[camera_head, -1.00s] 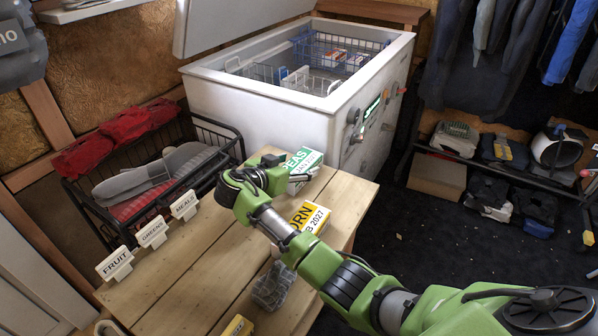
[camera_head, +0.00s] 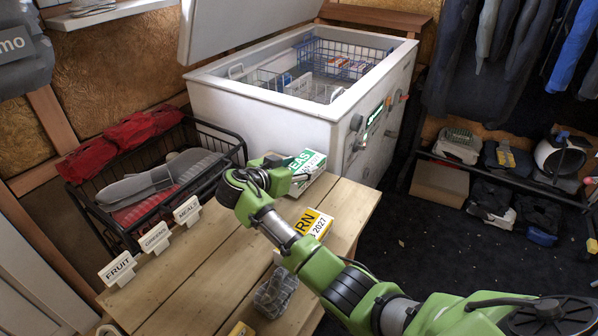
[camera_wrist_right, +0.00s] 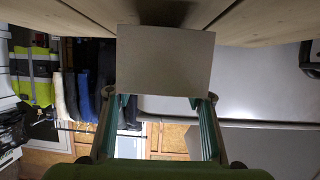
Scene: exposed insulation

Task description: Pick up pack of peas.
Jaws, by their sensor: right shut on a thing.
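The pack of peas (camera_head: 308,164) is a white and green box at the far end of the wooden table, beside the freezer. My right gripper (camera_head: 297,178) is shut on it. My wrist and forearm hide part of the pack's left side. In the right wrist view, a plain pale face of the pack (camera_wrist_right: 165,60) sits between the two fingers of the right gripper (camera_wrist_right: 160,100). A dark shadow lies on the tabletop beside the pack; I cannot tell whether it is clear of the table. My left gripper is not in view.
A yellow and white corn pack (camera_head: 313,222) lies close under my right arm. FRUIT, GREENS and MEALS signs (camera_head: 155,238) line the table's left edge. The open freezer (camera_head: 262,110) with wire baskets (camera_head: 345,58) stands behind. A black wire basket (camera_head: 100,205) is at left.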

